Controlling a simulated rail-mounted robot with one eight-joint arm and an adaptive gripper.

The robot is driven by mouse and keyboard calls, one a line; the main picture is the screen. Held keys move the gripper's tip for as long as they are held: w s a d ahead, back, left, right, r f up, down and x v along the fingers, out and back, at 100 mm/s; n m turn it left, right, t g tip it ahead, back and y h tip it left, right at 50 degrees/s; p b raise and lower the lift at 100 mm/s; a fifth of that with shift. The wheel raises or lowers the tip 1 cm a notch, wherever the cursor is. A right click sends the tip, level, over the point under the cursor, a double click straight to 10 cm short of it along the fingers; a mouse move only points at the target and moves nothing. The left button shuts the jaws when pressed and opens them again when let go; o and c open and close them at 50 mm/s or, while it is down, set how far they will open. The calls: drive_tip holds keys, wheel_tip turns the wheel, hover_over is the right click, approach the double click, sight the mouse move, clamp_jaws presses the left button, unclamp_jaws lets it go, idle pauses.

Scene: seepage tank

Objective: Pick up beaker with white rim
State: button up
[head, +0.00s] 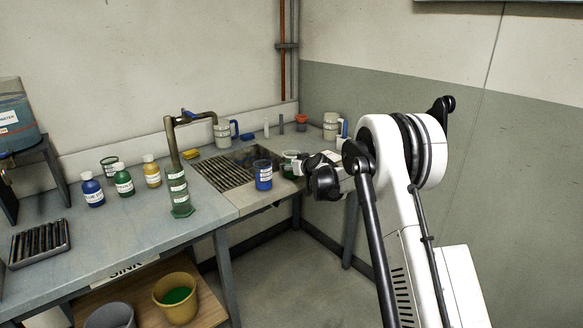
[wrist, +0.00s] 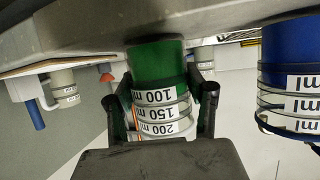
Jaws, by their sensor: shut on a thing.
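A beaker with green contents and a pale rim (head: 290,163) is at the right end of the sink bench in the head view. In the wrist view, which appears upside down, the green beaker (wrist: 158,68) fills the middle, with white bands marked 100, 150 and 200 ml. My gripper (wrist: 163,105) has one finger on each side of it and is shut on it. In the head view my gripper (head: 309,165) reaches it from the right.
A beaker with blue contents (head: 263,176) stands close to the left, also at right in the wrist view (wrist: 288,62). The sink grate (head: 222,174) and tap (head: 178,165) lie further left. White jugs (head: 222,134) (head: 331,126) and a red-topped item (head: 301,122) stand behind.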

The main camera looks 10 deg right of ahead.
drive_tip(key=shift+r, duration=0.2)
wheel_tip(320, 180, up, 9)
drive_tip(key=p, duration=0.1)
drive_tip(key=shift+r, duration=0.2)
idle(0.6)
